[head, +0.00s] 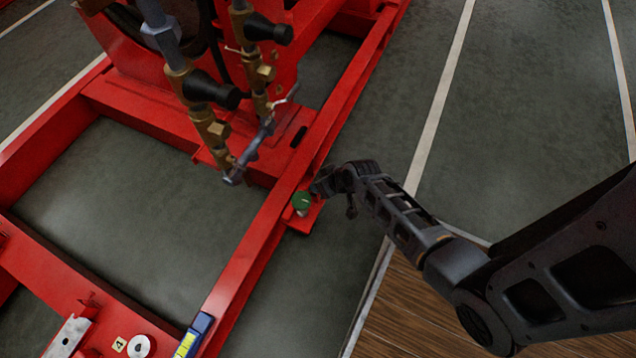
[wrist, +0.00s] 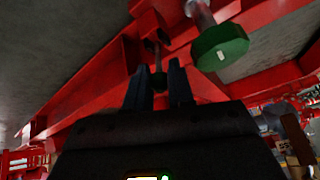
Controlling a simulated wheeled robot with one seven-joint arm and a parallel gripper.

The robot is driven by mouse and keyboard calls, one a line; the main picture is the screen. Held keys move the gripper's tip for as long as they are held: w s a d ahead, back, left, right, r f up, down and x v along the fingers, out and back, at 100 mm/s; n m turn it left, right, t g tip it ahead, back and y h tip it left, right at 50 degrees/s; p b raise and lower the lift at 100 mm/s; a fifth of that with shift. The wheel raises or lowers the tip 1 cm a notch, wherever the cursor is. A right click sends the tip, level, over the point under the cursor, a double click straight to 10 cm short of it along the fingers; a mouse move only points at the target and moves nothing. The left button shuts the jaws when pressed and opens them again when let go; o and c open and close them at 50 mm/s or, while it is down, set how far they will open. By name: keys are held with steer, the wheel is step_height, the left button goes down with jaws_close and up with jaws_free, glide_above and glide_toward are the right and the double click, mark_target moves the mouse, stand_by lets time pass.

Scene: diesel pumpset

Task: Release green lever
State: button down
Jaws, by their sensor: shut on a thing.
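A green round part (head: 302,202) with a pale mark sits on a small red bracket at the outer side of the red frame rail. In the wrist view the green disc (wrist: 220,47) is at the upper right, on a grey stem. My gripper (head: 322,184) is just above and right of it in the head view. In the wrist view my gripper (wrist: 158,82) has its two dark fingers around a thin grey lever rod (wrist: 158,72) that comes from a slot in the red frame. The green disc is beside the fingers, not between them. The rod's gripped end is partly hidden.
The red frame rail (head: 262,243) runs along the left of my arm. Brass and grey pipes with black knobs (head: 205,90) stand on the frame farther up. Dark floor (head: 520,130) with white lines is clear to the right.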

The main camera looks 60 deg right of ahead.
steer(key=shift+s+f+t, duration=0.1)
steer(key=shift+s+t, duration=0.1)
steer(key=shift+t, duration=0.1)
steer(key=c, duration=1.3)
jaws_free()
steer(key=shift+o, duration=0.2)
steer(key=d+p+v, duration=0.1)
steer(key=p+v, duration=0.2)
steer(key=v, duration=0.4)
steer(key=shift+s+a+r, duration=0.25)
steer(key=shift+a+r, duration=0.05)
steer(key=shift+a, duration=0.25)
